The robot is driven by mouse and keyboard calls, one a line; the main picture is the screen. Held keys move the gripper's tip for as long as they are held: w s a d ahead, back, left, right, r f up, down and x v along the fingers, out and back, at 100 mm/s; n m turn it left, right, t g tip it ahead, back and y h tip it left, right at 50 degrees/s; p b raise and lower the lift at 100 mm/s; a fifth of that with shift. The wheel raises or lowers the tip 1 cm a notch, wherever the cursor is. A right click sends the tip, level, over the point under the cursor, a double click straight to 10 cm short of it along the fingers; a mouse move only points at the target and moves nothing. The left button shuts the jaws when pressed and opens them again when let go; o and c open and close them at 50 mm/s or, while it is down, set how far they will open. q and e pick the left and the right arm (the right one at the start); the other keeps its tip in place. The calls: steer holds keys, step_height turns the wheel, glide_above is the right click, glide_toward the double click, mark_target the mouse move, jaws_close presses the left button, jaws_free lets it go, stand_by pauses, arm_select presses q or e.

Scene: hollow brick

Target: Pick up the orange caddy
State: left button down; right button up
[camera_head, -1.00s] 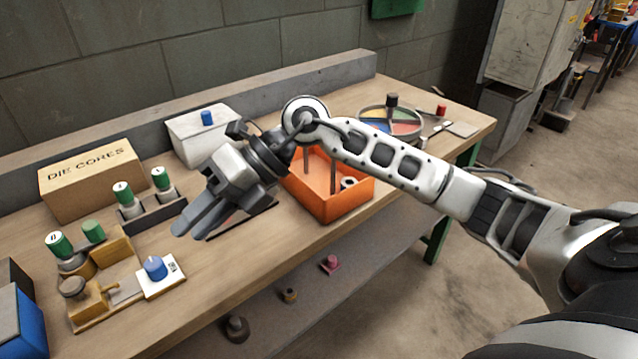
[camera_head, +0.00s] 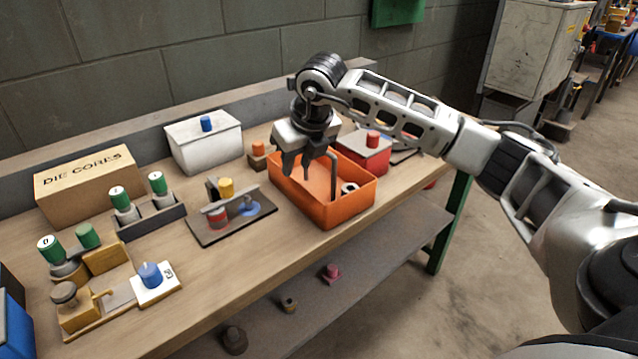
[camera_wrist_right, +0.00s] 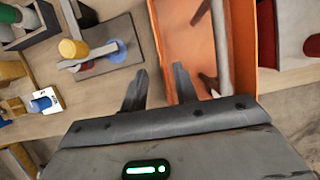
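The orange caddy (camera_head: 335,212) is an open box standing on the workbench, near its front edge. A grey upright bar (camera_head: 333,172) and a pale ring-shaped part (camera_head: 349,188) show inside it. My right gripper (camera_head: 306,172) points down over the caddy's left part, with its fingers apart and nothing between them visibly gripped. In the right wrist view, the fingertips (camera_wrist_right: 158,80) are spread on either side of the line of the caddy's left wall (camera_wrist_right: 157,35). I cannot tell whether they touch it. My left gripper is not in view.
A dark plate with red, yellow and blue parts (camera_head: 232,228) lies left of the caddy. A red box (camera_head: 372,158) stands close behind it on the right. A white box (camera_head: 203,145) and a DIE CORES carton (camera_head: 88,182) stand farther left. A lower shelf (camera_head: 375,262) runs below.

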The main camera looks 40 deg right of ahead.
mark_target(294, 179)
steer(key=x, duration=0.5)
steer(key=shift+f, duration=0.45)
steer(key=shift+r, duration=0.1)
jaws_close()
